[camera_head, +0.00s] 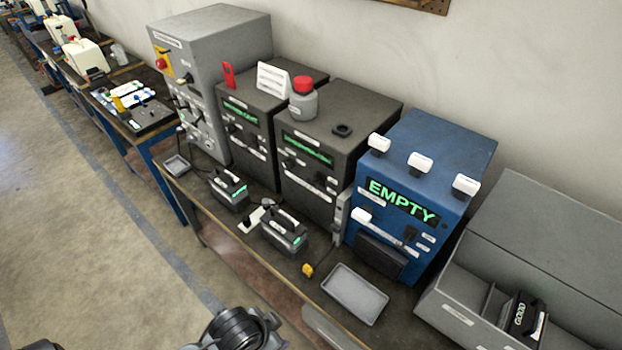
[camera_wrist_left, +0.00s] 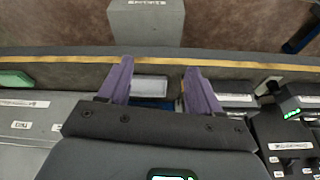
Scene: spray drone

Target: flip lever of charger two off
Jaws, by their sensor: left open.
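Two dark grey charger units with green displays stand side by side in the head view. The left one (camera_head: 247,128) has a red tag on top. The right one (camera_head: 318,150) has a grey, red-capped bottle (camera_head: 303,103) on top. Which is charger two, and the lever's position, are too small to read. My left gripper (camera_wrist_left: 158,68) is open, with two purple fingers apart and nothing between them, in the left wrist view. Its fingers are not visible in the head view, so its distance from the chargers cannot be told. My right gripper is not in view.
A blue unit reading EMPTY (camera_head: 420,185) stands right of the chargers, beside a grey bin (camera_head: 540,250). Two battery packs (camera_head: 229,190) (camera_head: 285,235) and a grey tray (camera_head: 355,294) lie on the bench in front. A grey cabinet (camera_head: 205,70) stands left. The floor before the bench is clear.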

